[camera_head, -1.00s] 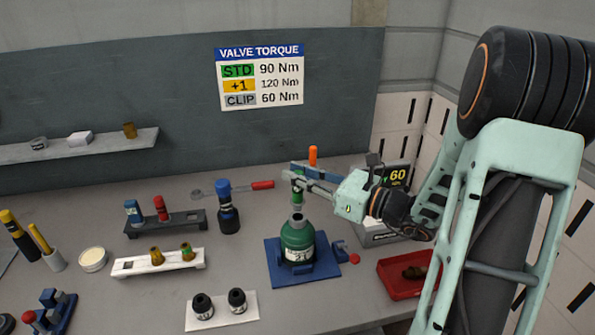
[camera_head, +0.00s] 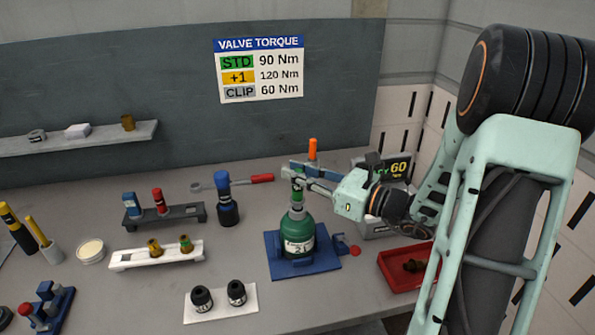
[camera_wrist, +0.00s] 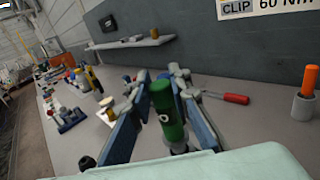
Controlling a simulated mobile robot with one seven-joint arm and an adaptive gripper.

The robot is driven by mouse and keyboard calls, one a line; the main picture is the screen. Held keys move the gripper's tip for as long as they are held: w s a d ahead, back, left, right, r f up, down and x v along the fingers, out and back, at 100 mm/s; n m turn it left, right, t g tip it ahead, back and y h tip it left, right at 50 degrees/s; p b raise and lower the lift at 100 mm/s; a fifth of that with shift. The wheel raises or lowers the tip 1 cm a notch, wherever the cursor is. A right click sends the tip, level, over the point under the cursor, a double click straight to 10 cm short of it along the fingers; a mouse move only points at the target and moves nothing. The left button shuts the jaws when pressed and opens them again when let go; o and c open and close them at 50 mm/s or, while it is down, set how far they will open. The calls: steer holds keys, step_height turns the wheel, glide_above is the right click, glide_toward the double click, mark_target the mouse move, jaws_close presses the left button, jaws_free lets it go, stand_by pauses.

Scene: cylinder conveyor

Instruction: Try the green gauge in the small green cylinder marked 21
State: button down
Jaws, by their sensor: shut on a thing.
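The small green cylinder (camera_head: 297,232), marked 21 on its white label, stands upright in a blue base (camera_head: 325,262) on the bench. My gripper (camera_head: 297,177) is directly above its neck, shut on the green gauge (camera_head: 298,189). The gauge is upright, and its lower end meets the top of the cylinder; I cannot tell how far it is inside.
A white rack (camera_head: 128,262) with two brass fittings and a blue-capped dark bottle (camera_head: 227,205) stand left of the cylinder. Two black caps lie on a white plate (camera_head: 247,305) in front. A red tray (camera_head: 390,266) and a display reading 60 (camera_head: 398,168) are right.

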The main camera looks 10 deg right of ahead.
steer(key=shift+f+b, duration=0.85)
steer(key=shift+f, duration=0.4)
steer(key=shift+r, duration=0.1)
stand_by(0.4)
steer(key=shift+r+p, duration=3.1)
steer(key=shift+r, duration=0.6)
steer(key=shift+f, duration=0.1)
